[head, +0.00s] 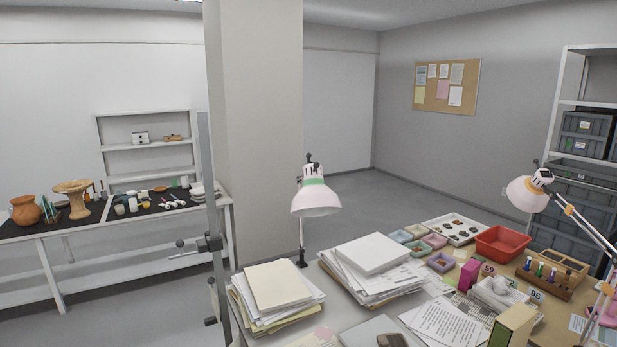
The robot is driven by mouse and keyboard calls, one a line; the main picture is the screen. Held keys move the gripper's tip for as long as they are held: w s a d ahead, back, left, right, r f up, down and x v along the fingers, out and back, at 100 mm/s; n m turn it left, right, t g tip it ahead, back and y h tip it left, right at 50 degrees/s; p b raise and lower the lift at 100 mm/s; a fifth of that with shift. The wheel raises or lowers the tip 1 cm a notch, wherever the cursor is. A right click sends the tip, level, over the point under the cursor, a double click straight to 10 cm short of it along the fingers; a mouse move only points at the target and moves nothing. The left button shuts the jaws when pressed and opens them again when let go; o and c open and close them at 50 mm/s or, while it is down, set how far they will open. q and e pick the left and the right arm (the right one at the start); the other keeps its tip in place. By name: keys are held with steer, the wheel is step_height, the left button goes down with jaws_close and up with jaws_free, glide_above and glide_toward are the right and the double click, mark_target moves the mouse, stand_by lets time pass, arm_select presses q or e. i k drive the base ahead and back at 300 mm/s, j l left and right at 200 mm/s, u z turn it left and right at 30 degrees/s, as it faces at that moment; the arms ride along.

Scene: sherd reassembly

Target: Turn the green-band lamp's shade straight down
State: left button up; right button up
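The green-band lamp has a pale pinkish-white shade (316,200) with a green band (314,181) around its neck. Its shade hangs with the opening facing mostly downward; any small tilt is hard to tell from here. Its thin post (302,238) rises from a dark clamp (302,261) at the back edge of the table, left of the tall paper stack. Neither of my grippers shows in the head view, and nothing is seen touching the lamp.
A second lamp (527,194) with orange bands leans in from the right. Paper stacks (372,268) (272,288) crowd the table near the green-band lamp. A red tray (502,243) and small pastel trays sit farther right. A grey upright with clamps (211,243) stands left.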

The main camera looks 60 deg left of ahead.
mark_target(315, 199)
steer(key=k+j, duration=0.25)
steer(key=k, duration=0.15)
steer(key=k+j, duration=0.25)
steer(key=k, duration=0.15)
steer(key=j, duration=0.9)
steer(key=k+j, duration=0.1)
steer(key=j, duration=0.75)
steer(key=j+z, duration=0.1)
steer(key=j, duration=0.8)
steer(key=k+j, duration=0.1)
steer(key=j, duration=0.75)
steer(key=k+j, duration=0.1)
steer(key=j, duration=0.8)
steer(key=i, duration=0.3)
steer(key=k+j, duration=0.2)
